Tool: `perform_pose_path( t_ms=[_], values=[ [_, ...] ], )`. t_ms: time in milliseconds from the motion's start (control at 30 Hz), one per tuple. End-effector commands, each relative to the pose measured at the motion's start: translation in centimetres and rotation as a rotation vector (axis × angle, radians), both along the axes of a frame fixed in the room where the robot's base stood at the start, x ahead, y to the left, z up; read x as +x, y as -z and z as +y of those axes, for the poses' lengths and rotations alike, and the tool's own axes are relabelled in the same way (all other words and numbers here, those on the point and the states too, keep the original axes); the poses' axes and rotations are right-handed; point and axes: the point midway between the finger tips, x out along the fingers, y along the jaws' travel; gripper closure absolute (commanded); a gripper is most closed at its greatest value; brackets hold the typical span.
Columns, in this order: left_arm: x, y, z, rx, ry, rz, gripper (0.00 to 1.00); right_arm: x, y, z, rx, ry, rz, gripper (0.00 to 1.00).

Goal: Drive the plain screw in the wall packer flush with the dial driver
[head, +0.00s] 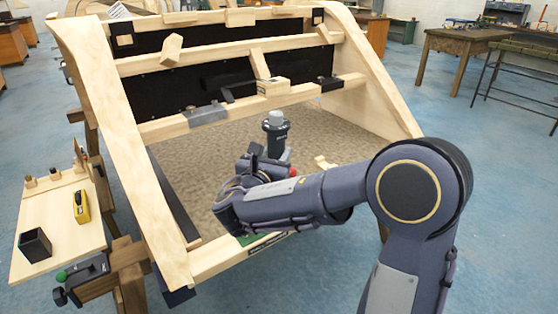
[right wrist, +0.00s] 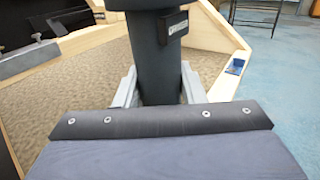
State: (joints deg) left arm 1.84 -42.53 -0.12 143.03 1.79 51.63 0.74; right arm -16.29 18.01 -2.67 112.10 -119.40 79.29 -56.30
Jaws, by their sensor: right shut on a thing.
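My right gripper (head: 266,163) reaches in over the carpeted floor of the wooden frame. It is shut on a dark cylindrical tool with a grey top, which looks like the dial driver (head: 276,128). The tool stands roughly upright. In the right wrist view the dark driver body (right wrist: 158,65) sits between the two light grey fingers. A small pale wooden block with a dark mark (head: 274,87), possibly the wall packer, sits on the lower cross rail, behind the driver. I cannot make out the plain screw. My left gripper is not in view.
The frame's side rails (head: 110,120) slope on both sides. Grey metal fitting (head: 206,115) and black clip (head: 330,84) sit on the lower cross rail (head: 165,128). A side shelf (head: 50,230) holds a black cup (head: 35,244) and yellow tool (head: 81,206). Much carpet (head: 200,165) is clear.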

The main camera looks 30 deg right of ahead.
Motion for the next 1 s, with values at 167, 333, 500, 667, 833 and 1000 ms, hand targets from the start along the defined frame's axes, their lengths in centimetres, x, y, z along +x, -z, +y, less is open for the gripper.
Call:
perform_pose_path(
  t_ms=[167,333,500,667,833,1000],
  values=[
    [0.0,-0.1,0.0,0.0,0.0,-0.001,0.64,0.0,-0.3,0.0,-0.002,0.0,-0.006,0.93],
    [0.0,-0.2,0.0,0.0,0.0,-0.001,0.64,0.0,-0.3,0.1,-0.001,-0.001,-0.005,0.93],
    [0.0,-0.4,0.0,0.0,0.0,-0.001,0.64,-0.3,-0.3,0.4,0.002,-0.004,-0.004,0.93],
    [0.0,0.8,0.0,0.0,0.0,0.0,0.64,-0.3,1.0,0.3,0.002,-0.002,-0.004,0.93],
    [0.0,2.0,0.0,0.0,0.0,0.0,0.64,-0.3,2.5,0.3,0.002,-0.002,-0.004,0.93],
    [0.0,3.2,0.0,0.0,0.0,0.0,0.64,-0.3,4.0,0.3,0.002,-0.002,-0.004,0.93]
  ],
)
